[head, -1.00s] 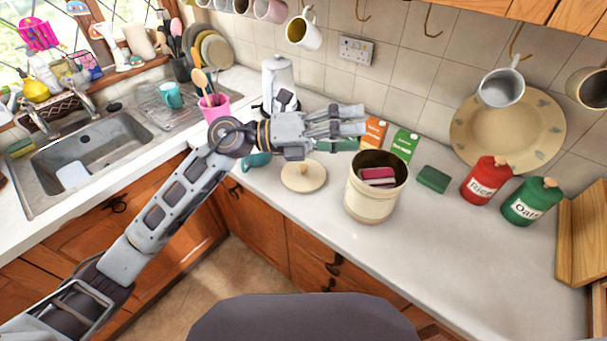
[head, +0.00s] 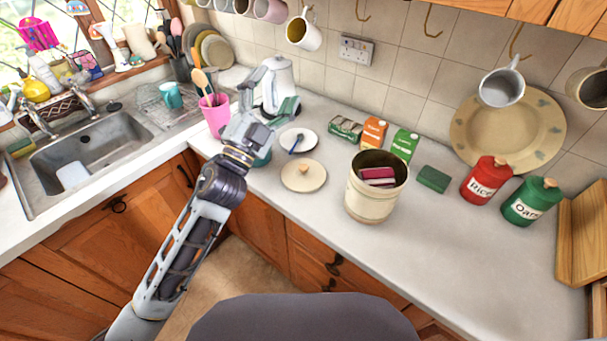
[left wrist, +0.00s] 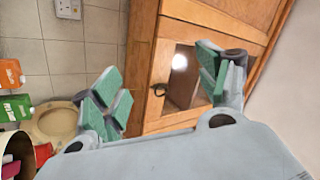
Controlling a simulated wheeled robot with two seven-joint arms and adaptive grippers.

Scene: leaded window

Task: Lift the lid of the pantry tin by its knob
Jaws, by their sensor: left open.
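The pantry tin (head: 372,205) is a cream, round tin that stands open on the counter, with pink and dark packets (head: 378,176) inside. A pale round lid (head: 290,182) with a small wooden knob (head: 304,170) lies flat on the counter, left of the tin. My left gripper (head: 277,92) is open and empty, up and left of the lid, in front of the white kettle. In the left wrist view its green-padded fingers (left wrist: 160,88) stand wide apart with nothing between them. Part of the tin (left wrist: 18,150) shows at that view's left edge. My right gripper is not in view.
A white saucer (head: 308,139) with a blue item lies behind the lid. Boxes (head: 374,133), a green block (head: 433,179) and red (head: 485,181) and green (head: 532,202) canisters stand behind and right of the tin. A pink utensil pot (head: 215,115) is left of my gripper. The front counter is clear.

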